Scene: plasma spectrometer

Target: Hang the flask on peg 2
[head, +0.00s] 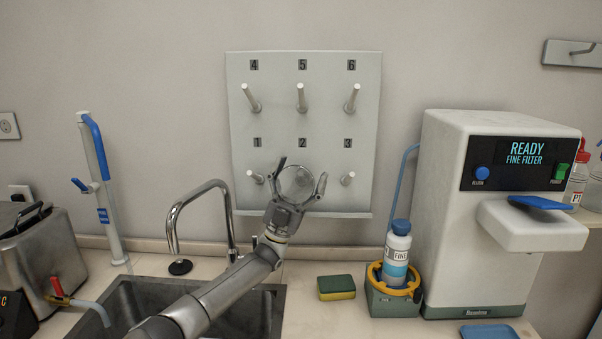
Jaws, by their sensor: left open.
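The pegboard (270,118) on the wall has upper pegs 4, 5 and 6 and lower pegs 1, 2 and 3. The flask (296,181), round and glassy, is in front of the board just below label 2. Peg 2 is hidden behind the flask and gripper, so I cannot tell whether the flask sits on it. My left gripper (300,174) is open, its fingers spread on either side of the flask. Peg 1 (256,178) and peg 3 (347,179) are bare. My right gripper is not in view.
Below the board are a sink (125,290) with a curved faucet (174,222) and a sponge (336,288). A bottle (397,252) in a holder and a white filter machine (445,210) stand to the right. Upper pegs are bare.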

